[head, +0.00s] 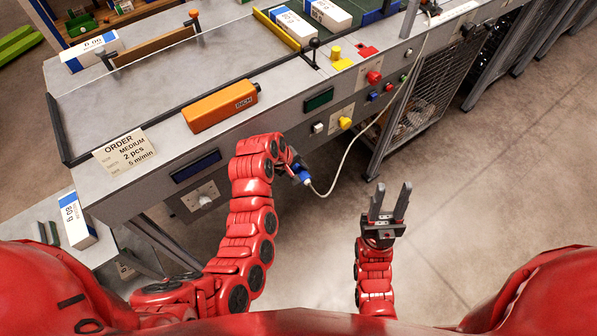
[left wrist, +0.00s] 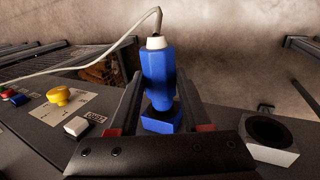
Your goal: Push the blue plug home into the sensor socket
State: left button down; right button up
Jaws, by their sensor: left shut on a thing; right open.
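The blue plug (head: 301,174) is in my left gripper (head: 290,168), in front of the bench's front panel. In the left wrist view the blue plug (left wrist: 158,75) stands between the two dark fingers of my left gripper (left wrist: 159,95), with a white collar and a pale cable at its end. A dark ring and a square blue block (left wrist: 162,124) show below it; I cannot tell whether this block is the socket or part of the plug. A white block with a round black opening (left wrist: 270,135) lies to the right, apart from the plug. My right gripper (head: 391,203) is open and empty.
The pale cable (head: 345,160) loops up to the bench. A yellow knob (head: 345,123) and a white button (head: 317,128) sit on the front panel. An orange case (head: 221,106) and an order card (head: 125,150) are on the bench. The floor around my right gripper is clear.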

pick_arm(q)
jog(key=shift+w+a+b, duration=0.75)
jog(key=shift+w+b, duration=0.25)
jog(key=shift+w, duration=0.05)
jog(key=shift+c, duration=1.4)
grip_release()
jog(key=shift+r, duration=0.15)
jog(key=shift+a+r, duration=0.15)
jog(key=shift+r, duration=0.15)
jog(key=p+v, duration=0.9)
jog(key=v, duration=0.7)
jog(key=shift+s+r, duration=0.25)
jog(key=shift+s, duration=0.05)
jog(key=shift+f, duration=0.1)
